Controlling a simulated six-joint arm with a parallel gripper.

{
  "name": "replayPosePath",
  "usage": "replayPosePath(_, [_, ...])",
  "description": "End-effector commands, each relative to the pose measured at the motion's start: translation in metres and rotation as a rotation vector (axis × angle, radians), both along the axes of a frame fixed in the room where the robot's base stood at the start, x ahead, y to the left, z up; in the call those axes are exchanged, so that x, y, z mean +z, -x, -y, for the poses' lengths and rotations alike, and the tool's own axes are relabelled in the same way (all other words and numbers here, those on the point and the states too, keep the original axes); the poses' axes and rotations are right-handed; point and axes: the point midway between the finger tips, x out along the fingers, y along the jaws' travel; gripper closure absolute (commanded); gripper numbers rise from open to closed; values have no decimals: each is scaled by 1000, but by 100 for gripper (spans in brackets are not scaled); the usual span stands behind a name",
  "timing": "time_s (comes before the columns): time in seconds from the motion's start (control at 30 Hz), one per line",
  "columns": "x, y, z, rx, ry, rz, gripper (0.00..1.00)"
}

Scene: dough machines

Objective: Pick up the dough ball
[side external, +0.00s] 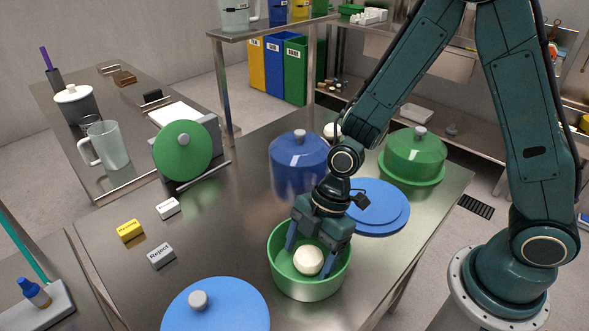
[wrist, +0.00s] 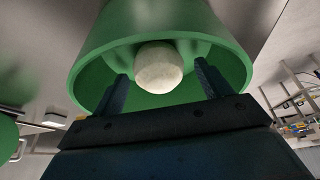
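The dough ball (side external: 308,260) is pale and round and lies inside a green bowl (side external: 305,289) on the steel table. My gripper (side external: 308,257) points down into this bowl, with its fingers at either side of the ball. In the wrist view the dough ball (wrist: 159,67) shows between and beyond the two fingertips (wrist: 161,83), with a visible gap on each side. The fingers are spread and hold nothing. The green bowl's rim (wrist: 85,85) surrounds the fingers in the wrist view.
A blue lidded pot (side external: 297,168) and a blue disc-shaped lid (side external: 378,208) stand close behind the bowl. A green lidded pot (side external: 413,158) is at the back right. Another blue lid (side external: 217,308) is at the front left. Small labelled blocks (side external: 161,256) lie to the left.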

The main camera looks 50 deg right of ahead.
Motion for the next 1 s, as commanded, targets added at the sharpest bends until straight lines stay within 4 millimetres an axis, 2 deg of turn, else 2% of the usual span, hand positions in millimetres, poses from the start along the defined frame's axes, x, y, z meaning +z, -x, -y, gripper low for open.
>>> replayPosePath(0.03, [0, 0, 0, 0, 0, 0, 31])
replayPosePath(0.2, [0, 0, 0, 0, 0, 0, 64])
replayPosePath(0.27, [0, 0, 0, 0, 0, 0, 74])
replayPosePath(0.67, [3, 0, 0, 1, -1, 1, 74])
replayPosePath(1.0, [27, -1, 0, 0, -2, 5, 74])
